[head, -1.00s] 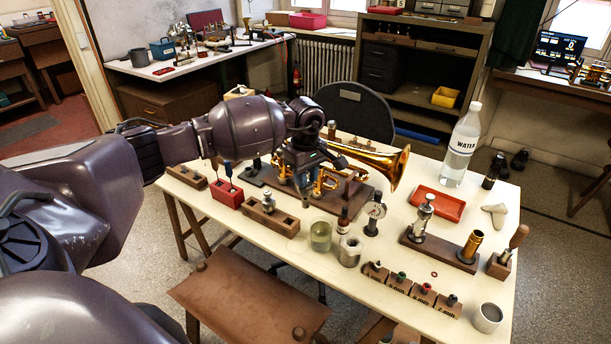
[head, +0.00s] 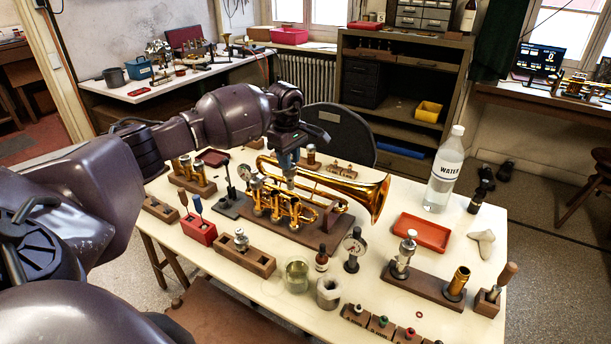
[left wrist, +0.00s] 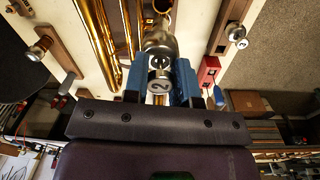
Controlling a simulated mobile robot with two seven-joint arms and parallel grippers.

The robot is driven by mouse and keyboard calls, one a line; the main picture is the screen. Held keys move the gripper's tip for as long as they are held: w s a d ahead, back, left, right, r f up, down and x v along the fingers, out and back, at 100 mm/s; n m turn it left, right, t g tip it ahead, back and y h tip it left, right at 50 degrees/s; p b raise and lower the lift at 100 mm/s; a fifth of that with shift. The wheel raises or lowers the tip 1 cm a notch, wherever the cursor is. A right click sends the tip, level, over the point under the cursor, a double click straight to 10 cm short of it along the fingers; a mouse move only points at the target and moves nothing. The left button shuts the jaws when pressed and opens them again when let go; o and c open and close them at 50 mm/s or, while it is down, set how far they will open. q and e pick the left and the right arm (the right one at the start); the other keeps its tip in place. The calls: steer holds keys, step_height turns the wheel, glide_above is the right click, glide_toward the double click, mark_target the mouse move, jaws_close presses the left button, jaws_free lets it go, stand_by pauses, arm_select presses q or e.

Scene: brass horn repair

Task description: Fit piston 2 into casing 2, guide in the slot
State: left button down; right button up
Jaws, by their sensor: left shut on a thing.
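My left gripper (head: 289,168) is shut on piston 2 (left wrist: 160,84), whose end marked "2" sits between the blue fingers in the left wrist view. In the head view, the silver piston's lower part (head: 290,182) hangs below the fingers, above or behind the horn's valves. The brass horn (head: 345,190) lies on a wooden stand with its bell to the right. Its valve casings stand in a row, with casing 2 (head: 276,205) apparently in the middle. I cannot tell the guide's or slot's alignment, or whether piston and casing touch. My right gripper is not in view.
A red tray (head: 421,234) and water bottle (head: 444,170) are at the right.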

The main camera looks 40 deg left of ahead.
arm_select(q)
steer(key=shift+n, duration=0.9)
steer(key=a, duration=0.1)
steer(key=a+f, duration=0.1)
steer(key=a, duration=0.1)
steer(key=a+f, duration=0.1)
steer(key=a, duration=0.1)
steer(key=shift+s+a+b, duration=0.25)
steer(key=shift+b, duration=0.15)
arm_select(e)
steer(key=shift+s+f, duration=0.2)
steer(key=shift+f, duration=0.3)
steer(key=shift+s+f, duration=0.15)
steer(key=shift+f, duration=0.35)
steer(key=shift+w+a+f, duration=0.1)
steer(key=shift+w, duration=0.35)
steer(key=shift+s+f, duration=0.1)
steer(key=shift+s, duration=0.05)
arm_select(q)
steer(key=shift+b, duration=0.35)
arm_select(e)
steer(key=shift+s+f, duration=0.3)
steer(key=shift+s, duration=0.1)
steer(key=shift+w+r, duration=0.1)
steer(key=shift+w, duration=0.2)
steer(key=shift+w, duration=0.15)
